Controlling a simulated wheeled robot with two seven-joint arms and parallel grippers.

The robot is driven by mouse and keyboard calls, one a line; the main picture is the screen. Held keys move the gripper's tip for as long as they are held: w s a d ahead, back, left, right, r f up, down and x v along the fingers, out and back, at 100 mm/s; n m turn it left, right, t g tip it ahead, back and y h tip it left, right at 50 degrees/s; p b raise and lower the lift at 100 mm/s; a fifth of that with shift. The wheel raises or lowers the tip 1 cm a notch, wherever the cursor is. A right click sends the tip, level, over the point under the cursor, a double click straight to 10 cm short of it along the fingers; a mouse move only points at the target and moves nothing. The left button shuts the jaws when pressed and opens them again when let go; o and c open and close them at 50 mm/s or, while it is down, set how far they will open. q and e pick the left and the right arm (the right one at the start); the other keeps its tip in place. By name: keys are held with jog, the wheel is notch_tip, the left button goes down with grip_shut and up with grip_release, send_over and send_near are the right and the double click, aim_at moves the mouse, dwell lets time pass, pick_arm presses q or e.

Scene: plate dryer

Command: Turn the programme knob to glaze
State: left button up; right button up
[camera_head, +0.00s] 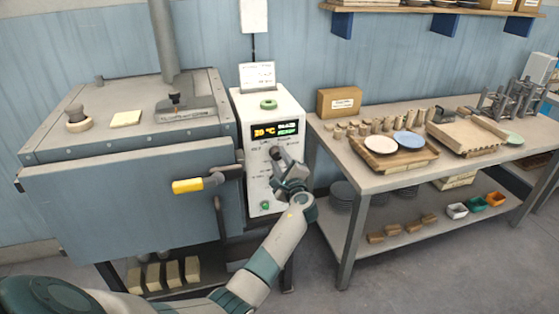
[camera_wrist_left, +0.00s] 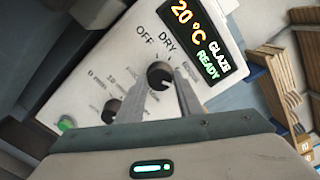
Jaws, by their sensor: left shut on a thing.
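The white control panel (camera_head: 262,180) stands at the right of the kiln-like cabinet. Its display (camera_head: 275,130) shows 20 °C, and in the left wrist view the display (camera_wrist_left: 196,38) also reads GLAZE and READY. The dark round programme knob (camera_wrist_left: 160,73) is below it, with OFF and DRY printed beside it; other labels are partly hidden or too small to read. My left gripper (camera_wrist_left: 160,84) is shut on the knob, one finger on each side. My right gripper is in neither view.
A second dark knob (camera_wrist_left: 111,110) and a green button (camera_wrist_left: 66,123) are on the panel. The cabinet door's yellow handle (camera_head: 188,186) sticks out at left. A workbench (camera_head: 345,160) with plates and tools stands at right.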

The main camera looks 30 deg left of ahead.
pick_arm(q)
jog(key=o, duration=1)
jog(key=shift+o, duration=0.2)
jog(key=shift+s+d+f, duration=0.1)
jog(key=shift+s+d, duration=0.35)
jog(key=shift+d, duration=0.15)
jog(key=b+v, duration=0.4)
jog(key=v, duration=1.1)
jog(key=shift+s+d, duration=0.2)
jog(key=shift+s, duration=0.15)
